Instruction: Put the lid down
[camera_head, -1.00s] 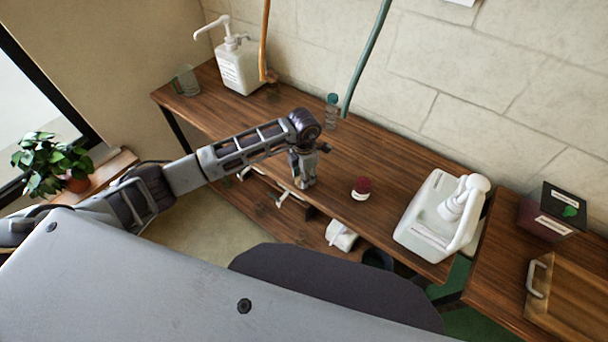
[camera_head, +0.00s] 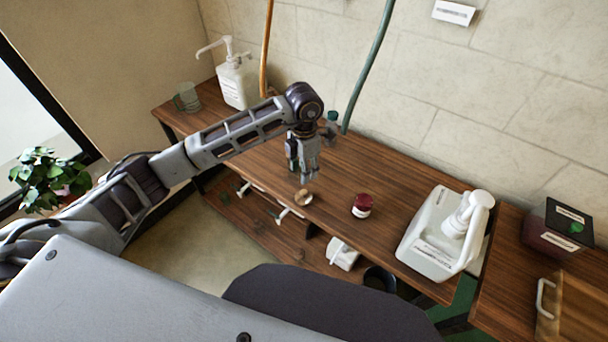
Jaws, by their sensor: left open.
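A small round tan lid (camera_head: 303,198) lies on the wooden table (camera_head: 335,170) near its front edge. My left gripper (camera_head: 304,178) points down just above the lid. It is open and appears apart from the lid, with nothing seen between its fingers. A small jar with a dark red top (camera_head: 362,204) stands to the right of the lid. My right gripper is not in view.
A white pump bottle (camera_head: 238,80) and a clear glass (camera_head: 187,98) stand at the far left. A small bottle (camera_head: 332,122) stands behind my left wrist. A large white pump container (camera_head: 440,232) and dark box (camera_head: 556,228) stand at the right.

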